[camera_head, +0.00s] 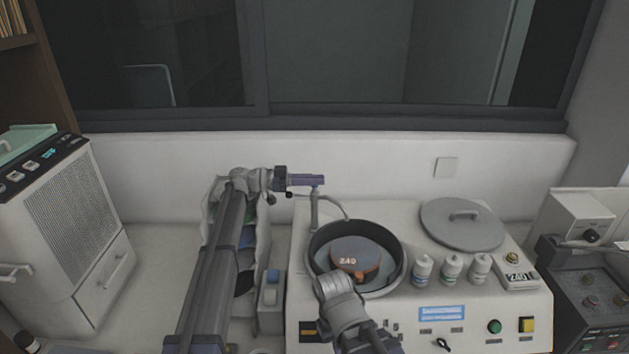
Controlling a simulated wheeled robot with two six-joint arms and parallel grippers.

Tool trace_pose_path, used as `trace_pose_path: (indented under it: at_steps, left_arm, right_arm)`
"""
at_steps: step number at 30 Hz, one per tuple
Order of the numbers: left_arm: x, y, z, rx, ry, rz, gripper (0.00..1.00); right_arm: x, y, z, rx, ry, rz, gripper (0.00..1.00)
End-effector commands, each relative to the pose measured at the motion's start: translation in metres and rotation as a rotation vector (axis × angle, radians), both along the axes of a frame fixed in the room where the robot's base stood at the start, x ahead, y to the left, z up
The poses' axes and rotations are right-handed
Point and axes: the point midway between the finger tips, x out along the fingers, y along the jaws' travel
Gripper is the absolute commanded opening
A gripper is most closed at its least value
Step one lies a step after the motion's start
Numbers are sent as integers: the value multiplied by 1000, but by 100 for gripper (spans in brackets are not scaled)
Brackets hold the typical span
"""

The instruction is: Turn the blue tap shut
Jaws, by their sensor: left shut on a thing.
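The blue tap (311,180) shows as a bluish-purple bar on top of a thin grey upright pipe behind the round bowl. Its lever lies roughly level, across the picture. My left gripper (283,181) reaches it from the left and is shut on the left end of the blue tap. The contact is small and partly hidden by the dark fingers. Part of my right arm shows low in the middle, in front of the bowl; I cannot make out its fingers.
The bowl (399,283) holds an orange-brown piece (356,263) with printed digits. A grey lid (461,229) and several small bottles (451,268) stand to its right on the machine (420,338). A white cabinet (72,221) stands at the left. The wall is close behind the tap.

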Motion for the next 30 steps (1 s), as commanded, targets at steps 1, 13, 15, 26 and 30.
trace_pose_path:
  at_steps: [1,13,15,26,30]
  left_arm:
    - [2,0,1,-2,0,-6,0]
    - [1,0,1,-3,0,-18,0]
    - [1,0,1,-3,0,-18,0]
    - [0,0,0,-1,0,-18,44]
    - [0,0,0,-1,0,-18,44]
  right_arm:
    - [0,0,0,0,0,0,0]
    - [0,0,0,0,0,0,0]
    - [0,0,0,0,0,0,0]
    - [0,0,0,0,0,0,0]
    - [0,0,0,0,0,0,0]
